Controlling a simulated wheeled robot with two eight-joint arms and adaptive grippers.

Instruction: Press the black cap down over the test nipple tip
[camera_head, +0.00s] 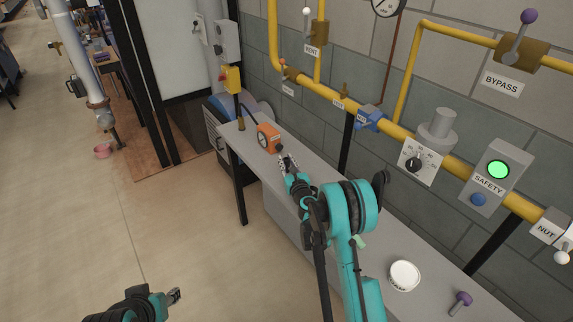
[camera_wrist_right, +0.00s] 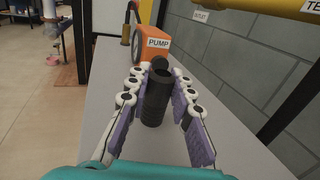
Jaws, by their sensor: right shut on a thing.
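My right gripper (camera_head: 289,163) is over the grey bench, beside the orange pump. In the wrist view, its fingers with purple pads (camera_wrist_right: 161,103) are shut on a black ribbed cylinder (camera_wrist_right: 155,102), which stands roughly upright between them. I cannot tell whether this is the black cap; no other loose black cap shows clearly. A small brass fitting (camera_head: 345,89) stands up from the yellow pipe near a small label; I cannot tell whether it is the test nipple. My left gripper (camera_head: 174,296) is low at the left, away from the bench; its fingers are too small to read.
The orange pump (camera_head: 268,138) stands at the bench's far end; it also shows in the wrist view (camera_wrist_right: 149,50). Yellow pipes (camera_head: 395,131) run along the wall above.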

